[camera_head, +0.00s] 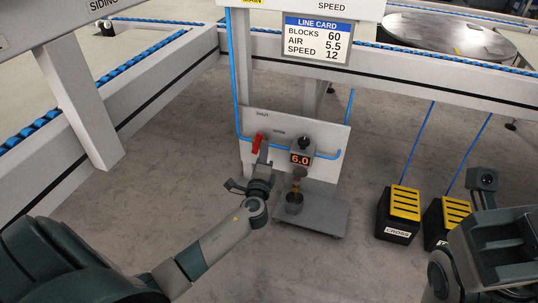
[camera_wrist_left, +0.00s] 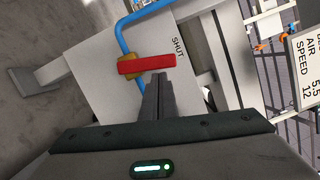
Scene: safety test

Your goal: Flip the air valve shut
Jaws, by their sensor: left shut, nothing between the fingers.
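The air valve's red handle (camera_head: 257,142) is on the pale panel (camera_head: 320,128). In the left wrist view the red handle (camera_wrist_left: 147,64) extends from a brass-coloured body (camera_wrist_left: 128,67), crosswise to the blue pipe (camera_wrist_left: 124,36). Its free end points up the panel, close to the "SHUT" label (camera_wrist_left: 178,48). My left gripper (camera_head: 263,153) is shut and empty, its fingertips (camera_wrist_left: 159,76) right beside the handle; I cannot tell whether they touch. My right arm is at the lower right of the head view; its fingers do not show.
A gauge (camera_head: 301,153) right of the valve reads 6.0. A grey pedestal (camera_head: 312,216) stands below it. Two black boxes with yellow tops (camera_head: 404,203) (camera_head: 452,214) stand right. A line card (camera_head: 317,40) hangs above, listing AIR 5.5. A conveyor frame (camera_head: 430,84) crosses behind.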

